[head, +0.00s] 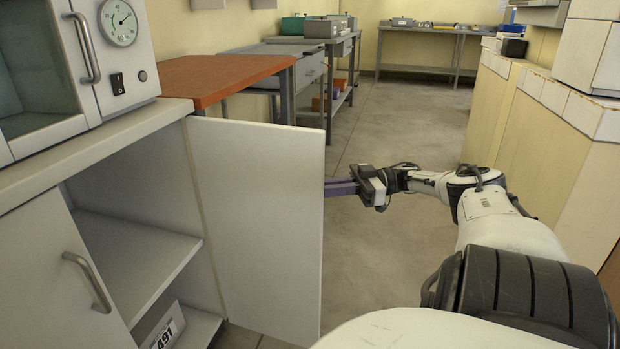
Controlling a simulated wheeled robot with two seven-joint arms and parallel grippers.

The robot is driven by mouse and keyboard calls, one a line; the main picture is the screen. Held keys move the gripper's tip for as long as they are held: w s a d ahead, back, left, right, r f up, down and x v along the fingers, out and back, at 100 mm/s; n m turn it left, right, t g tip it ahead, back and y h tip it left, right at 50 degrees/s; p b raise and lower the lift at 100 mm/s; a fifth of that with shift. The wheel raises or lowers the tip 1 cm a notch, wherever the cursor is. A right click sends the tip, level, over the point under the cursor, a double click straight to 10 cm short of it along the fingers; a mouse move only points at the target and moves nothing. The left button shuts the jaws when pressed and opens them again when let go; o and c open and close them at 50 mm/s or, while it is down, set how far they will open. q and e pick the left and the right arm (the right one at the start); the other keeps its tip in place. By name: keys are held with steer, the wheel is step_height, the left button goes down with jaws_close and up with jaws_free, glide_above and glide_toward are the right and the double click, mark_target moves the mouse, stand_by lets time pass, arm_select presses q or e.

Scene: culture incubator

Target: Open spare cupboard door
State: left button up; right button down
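A white cupboard door (262,220) stands swung wide open, hinged at the right side of the cupboard under the counter. The open cupboard shows a shelf (135,255) and a box labelled 491 (165,328) at the bottom. My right gripper (342,188) is at the far side of the door, near its free edge. Its fingertips are partly hidden behind the door edge, so I cannot tell whether it touches the door or is open. The door's handle is not visible. My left gripper is not in view.
A second cupboard door with a handle (88,282) is shut at the left. An incubator with a dial (119,24) stands on the counter (95,140). An orange-topped table (215,75) is behind the door. The floor (395,250) is clear in the middle; cabinets (535,140) line the right.

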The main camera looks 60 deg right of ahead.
steer(key=shift+w+r, duration=0.15)
steer(key=shift+r, duration=0.1)
steer(key=c, duration=1.8)
jaws_free()
steer(key=shift+w+a, duration=0.1)
steer(key=shift+c, duration=0.2)
steer(key=shift+f, duration=0.15)
steer(key=shift+s, duration=0.2)
